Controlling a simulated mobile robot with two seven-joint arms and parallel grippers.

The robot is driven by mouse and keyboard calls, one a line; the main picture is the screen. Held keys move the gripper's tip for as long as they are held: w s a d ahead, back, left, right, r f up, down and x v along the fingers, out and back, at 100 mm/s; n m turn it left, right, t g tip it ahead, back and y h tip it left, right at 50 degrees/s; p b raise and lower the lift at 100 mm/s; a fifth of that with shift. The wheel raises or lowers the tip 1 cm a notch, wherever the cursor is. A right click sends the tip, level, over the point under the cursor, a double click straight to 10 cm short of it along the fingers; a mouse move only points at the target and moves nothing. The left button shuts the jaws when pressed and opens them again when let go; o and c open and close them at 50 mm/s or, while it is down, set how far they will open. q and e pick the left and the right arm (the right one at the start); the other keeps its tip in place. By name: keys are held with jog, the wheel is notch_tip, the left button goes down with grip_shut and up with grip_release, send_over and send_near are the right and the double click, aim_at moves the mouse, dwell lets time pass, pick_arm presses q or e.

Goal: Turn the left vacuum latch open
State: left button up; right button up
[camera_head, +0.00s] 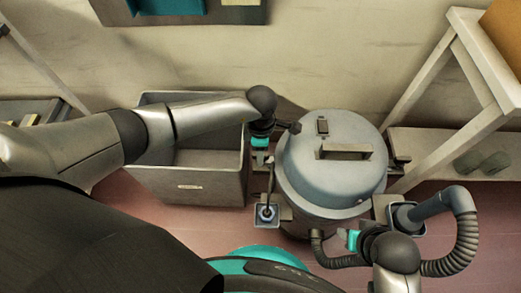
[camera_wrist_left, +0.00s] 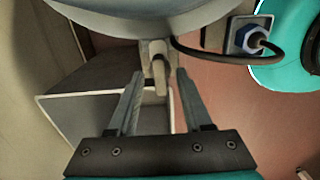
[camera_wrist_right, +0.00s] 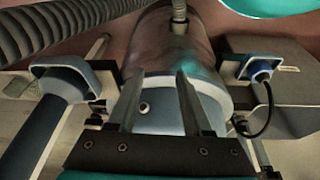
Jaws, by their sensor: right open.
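The vacuum (camera_head: 330,165) is a round canister with a blue-grey lid and a handle on top. A pale latch (camera_wrist_left: 158,68) stands below the lid rim in the left wrist view. My left gripper (camera_wrist_left: 160,76) is open, with one finger on each side of the latch and visible gaps beside it. In the head view, the left hand is at the lid's left side, and its fingertips are hard to make out.
A grey open bin (camera_head: 190,187) stands left of the vacuum. A ribbed hose (camera_head: 465,235) curves at the right by my right arm. A cable socket (camera_head: 267,213) sits at the vacuum's front left. A pale shelf frame (camera_head: 425,95) stands right, and a wall behind.

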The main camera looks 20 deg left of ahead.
pick_arm(q)
grip_shut()
dwell(0.4)
